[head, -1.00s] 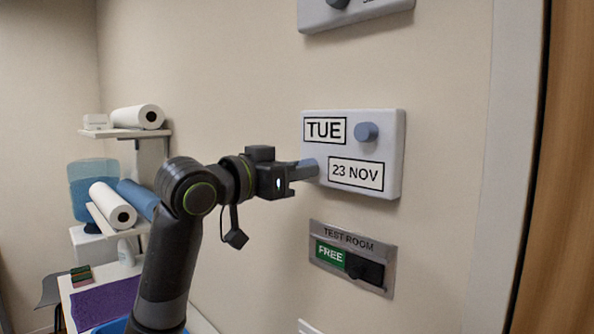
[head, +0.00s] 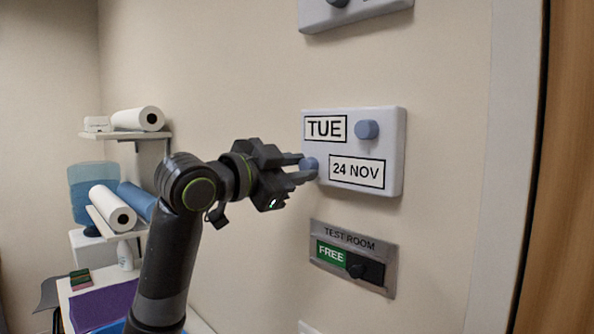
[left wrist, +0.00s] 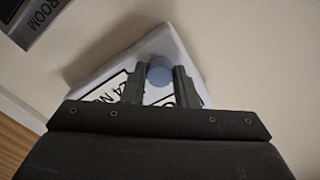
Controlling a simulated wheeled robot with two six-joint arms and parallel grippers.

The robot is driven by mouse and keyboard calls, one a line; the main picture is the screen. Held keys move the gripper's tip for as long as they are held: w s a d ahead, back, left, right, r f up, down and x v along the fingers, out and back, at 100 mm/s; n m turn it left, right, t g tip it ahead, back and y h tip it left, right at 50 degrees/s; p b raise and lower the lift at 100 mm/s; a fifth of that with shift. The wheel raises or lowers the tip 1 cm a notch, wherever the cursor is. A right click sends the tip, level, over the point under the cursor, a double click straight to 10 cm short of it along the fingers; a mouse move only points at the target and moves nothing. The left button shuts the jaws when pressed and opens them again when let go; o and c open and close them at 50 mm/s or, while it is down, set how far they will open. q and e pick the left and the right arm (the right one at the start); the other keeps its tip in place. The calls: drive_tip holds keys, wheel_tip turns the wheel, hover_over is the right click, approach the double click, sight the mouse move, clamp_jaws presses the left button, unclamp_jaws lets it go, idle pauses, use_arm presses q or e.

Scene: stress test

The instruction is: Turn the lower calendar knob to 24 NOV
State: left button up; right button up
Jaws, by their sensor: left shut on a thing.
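The white calendar box (head: 394,150) is on the wall and also shows in the left wrist view (left wrist: 100,72). Its upper window (head: 325,128) reads TUE, with a blue-grey upper knob (head: 367,129) to the right. Its lower window (head: 357,171) reads 24 NOV. The lower calendar knob (head: 309,164) sits at the box's left edge, partly hidden by my fingers. My left gripper (head: 304,170) is shut on this knob, its jaws rolled at a slant. In the left wrist view the round blue knob (left wrist: 160,70) lies between the two fingertips. My right gripper is not in view.
A TEST ROOM sign (head: 349,240) with a green FREE panel and black slider is on the wall below. Part of another white box (head: 352,10) is above. Shelves with paper rolls (head: 138,119) stand at left. A door frame (head: 508,160) is at right.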

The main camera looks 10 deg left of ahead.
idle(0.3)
use_arm(q)
drive_tip(key=o, duration=1)
drive_tip(key=shift+s+a, duration=0.1)
drive_tip(key=shift+s+a, duration=0.15)
drive_tip(key=shift+s, duration=0.05)
drive_tip(key=b+v, duration=0.6)
drive_tip(key=v, duration=1)
drive_tip(key=shift+s+a, duration=0.15)
drive_tip(key=shift+s, duration=0.2)
